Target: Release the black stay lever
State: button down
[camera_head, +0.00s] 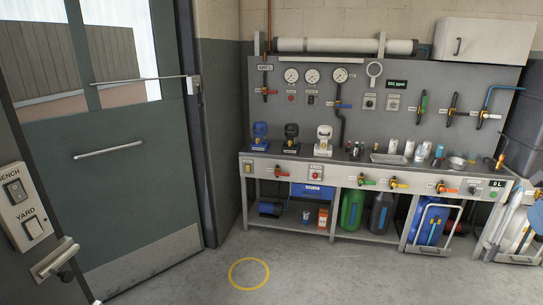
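I cannot tell for certain which part is the black stay lever. A small black piece (64,277) sits below a pale lever handle (54,259) at the lower left, near the edge of the green door (135,190). A thin rod (140,79) runs across the door's upper part to a pale box (193,85) on the frame. A black-topped unit (291,132) stands on the bench between a blue one (260,132) and a white one (323,136). My gripper is not in view.
A bench (375,173) with gauges, valves and bottles lines the back wall. A switch panel (24,208) is at left. The floor around the yellow ring (249,261) is clear.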

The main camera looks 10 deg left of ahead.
aim_at(201, 104)
jog(key=i+u, duration=0.1)
jog(key=i, duration=1.65)
jog(key=i+j+u, duration=0.15)
jog(key=i, duration=0.4)
jog(key=i+j+u, duration=0.2)
jog(key=i, duration=0.3)
jog(key=i+j+u, duration=0.15)
jog(key=j, duration=0.2)
jog(key=j+u, duration=0.1)
jog(key=j, duration=0.2)
jog(key=i+j+u, duration=0.15)
jog(key=j, duration=0.2)
jog(key=i+j+u, duration=0.1)
jog(key=j, duration=0.2)
jog(key=i, duration=0.05)
